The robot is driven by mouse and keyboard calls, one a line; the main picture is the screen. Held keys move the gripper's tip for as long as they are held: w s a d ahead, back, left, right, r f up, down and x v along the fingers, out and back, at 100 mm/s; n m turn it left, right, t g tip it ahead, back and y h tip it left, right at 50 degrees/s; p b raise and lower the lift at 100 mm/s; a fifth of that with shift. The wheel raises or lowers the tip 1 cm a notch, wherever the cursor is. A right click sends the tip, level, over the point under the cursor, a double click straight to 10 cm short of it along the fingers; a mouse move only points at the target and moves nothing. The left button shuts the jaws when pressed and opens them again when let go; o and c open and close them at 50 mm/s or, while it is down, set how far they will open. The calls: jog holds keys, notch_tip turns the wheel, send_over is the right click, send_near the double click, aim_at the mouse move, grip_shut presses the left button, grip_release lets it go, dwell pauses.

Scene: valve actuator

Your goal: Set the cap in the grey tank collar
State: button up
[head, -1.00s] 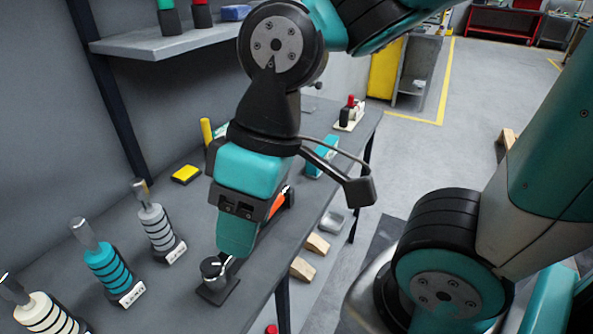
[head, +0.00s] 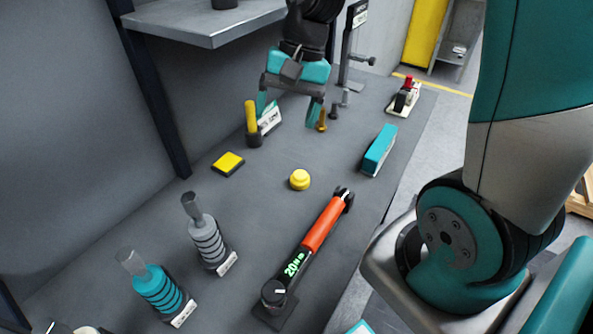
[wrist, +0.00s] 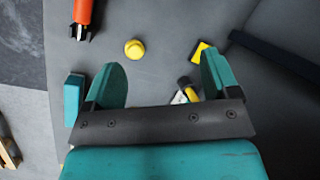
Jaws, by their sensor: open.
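A small round yellow piece (head: 300,179), which looks like the cap, sits on the grey bench with a raised knob on top. It also shows in the wrist view (wrist: 135,50), beyond my fingers. A grey ribbed, tank-like piece (head: 207,243) with a metal neck stands on a dark base at the left; I cannot clearly make out its collar. My gripper (head: 288,107) is over the far part of the bench, fingers pointing down, open and apart from the yellow piece. Its two teal fingers also show in the wrist view (wrist: 162,72), with nothing held between them.
A teal ribbed piece (head: 160,290) stands beside the grey one. An orange torque wrench (head: 318,231), a teal box (head: 379,151), a yellow block (head: 228,163) and a yellow-handled tool (head: 252,125) surround the yellow piece. A shelf (head: 205,24) overhangs the back left.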

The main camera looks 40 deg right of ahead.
jog(key=w+d+f+m+p, duration=0.1)
jog(key=w+d+f+m, duration=0.15)
jog(key=d+m, duration=0.3)
jog(key=w+d+f+m, duration=0.2)
jog(key=d+f+m, duration=0.15)
jog(key=d, duration=0.35)
jog(key=p, duration=0.2)
send_over(302, 173)
jog(key=d, duration=0.3)
jog(key=shift+y, duration=0.3)
jog(key=f, duration=1)
jog(key=shift+w+a+f, duration=0.1)
jog(key=shift+w+a, duration=0.1)
jog(key=shift+w, duration=0.05)
jog(key=p+x, duration=0.1)
jog(key=x, duration=0.1)
jog(key=p+x, duration=0.1)
jog(key=x, duration=0.1)
jog(key=shift+a+f, duration=0.15)
jog(key=shift+a, duration=0.15)
jog(key=shift+a+f, duration=0.15)
jog(key=shift+f, duration=0.35)
jog(key=c, duration=1.1)
jog(key=shift+o, duration=0.2)
jog(key=shift+r, duration=0.1)
notch_tip(302, 173, up, 10)
jog(key=b, duration=0.1)
jog(key=shift+b, duration=0.35)
